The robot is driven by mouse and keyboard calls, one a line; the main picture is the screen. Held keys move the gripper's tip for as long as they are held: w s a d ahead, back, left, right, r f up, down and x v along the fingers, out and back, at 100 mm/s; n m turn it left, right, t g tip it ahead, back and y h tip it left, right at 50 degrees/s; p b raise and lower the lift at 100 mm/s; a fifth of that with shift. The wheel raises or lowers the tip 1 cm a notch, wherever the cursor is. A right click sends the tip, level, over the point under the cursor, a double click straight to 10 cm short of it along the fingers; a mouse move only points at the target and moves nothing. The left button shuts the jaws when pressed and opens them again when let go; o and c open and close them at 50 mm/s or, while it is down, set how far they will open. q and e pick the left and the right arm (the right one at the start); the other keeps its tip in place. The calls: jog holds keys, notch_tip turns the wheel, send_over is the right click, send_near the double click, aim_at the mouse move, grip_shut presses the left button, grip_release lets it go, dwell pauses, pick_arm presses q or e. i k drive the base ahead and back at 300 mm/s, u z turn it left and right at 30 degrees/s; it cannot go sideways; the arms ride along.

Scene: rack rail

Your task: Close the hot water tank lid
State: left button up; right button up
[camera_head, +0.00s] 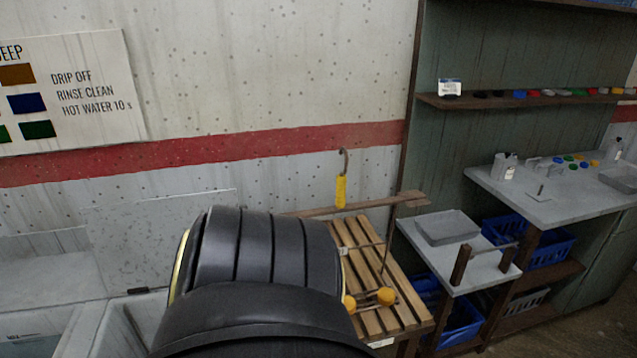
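A grey speckled panel (135,245), which looks like the tank lid, stands raised against the wall at the left, with a dark hinge-like fitting at its lower edge. Below it are the pale rims of a tank (118,325), cut off by the bottom of the picture. A large black ribbed part, which looks like my own arm, covers the right side of the panel and much of the tank. Neither of my grippers shows in this view.
A slatted wooden rack (375,270) with a rod and yellow balls (386,296) stands right of the tank. A yellow-handled hook (341,190) hangs above it. Farther right are a grey tray (447,228), a counter (555,195) and blue crates (548,250).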

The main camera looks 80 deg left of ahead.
aim_at(134, 245)
jog(key=k, duration=2.45)
jog(key=u, duration=0.65)
